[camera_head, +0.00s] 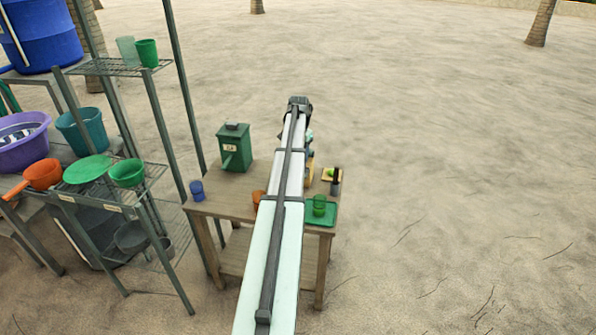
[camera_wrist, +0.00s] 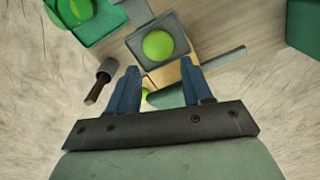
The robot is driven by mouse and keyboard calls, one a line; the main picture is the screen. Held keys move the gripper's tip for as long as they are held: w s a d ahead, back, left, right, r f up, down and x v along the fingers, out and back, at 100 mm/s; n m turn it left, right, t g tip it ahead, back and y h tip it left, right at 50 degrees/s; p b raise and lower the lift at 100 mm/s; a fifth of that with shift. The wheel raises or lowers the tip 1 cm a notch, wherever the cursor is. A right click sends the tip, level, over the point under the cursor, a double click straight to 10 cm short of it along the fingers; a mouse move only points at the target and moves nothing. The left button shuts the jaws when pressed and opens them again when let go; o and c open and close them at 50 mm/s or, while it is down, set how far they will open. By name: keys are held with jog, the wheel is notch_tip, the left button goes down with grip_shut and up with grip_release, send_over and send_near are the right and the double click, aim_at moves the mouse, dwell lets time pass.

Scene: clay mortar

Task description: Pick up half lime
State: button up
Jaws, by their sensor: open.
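In the wrist view, my gripper (camera_wrist: 158,72) has its two blue fingers apart with nothing held between them. A bright green disc (camera_wrist: 158,45) lies in a grey square dish (camera_wrist: 134,42) beyond the fingertips. A smaller green piece (camera_wrist: 146,94) shows between the fingers, beside a tan board (camera_wrist: 166,75). I cannot tell for certain which green thing is the half lime. In the head view, a green piece (camera_head: 329,171) lies on a yellowish board right of my arm. My arm hides most of the gripper there.
A green tray (camera_head: 331,218) with a green cup (camera_head: 319,206) stands at the table's front right. A dark upright object (camera_head: 336,187) is near the board. A green box (camera_head: 235,147) and blue cup (camera_head: 197,191) are left. Shelving (camera_head: 152,95) stands farther left.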

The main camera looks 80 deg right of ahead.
jog(key=shift+a+f, duration=0.15)
jog(key=shift+f, duration=1.15)
jog(key=shift+a+f, duration=0.1)
jog(key=shift+f, duration=1.2)
jog(key=c, duration=0.7)
jog(key=shift+r, duration=0.1)
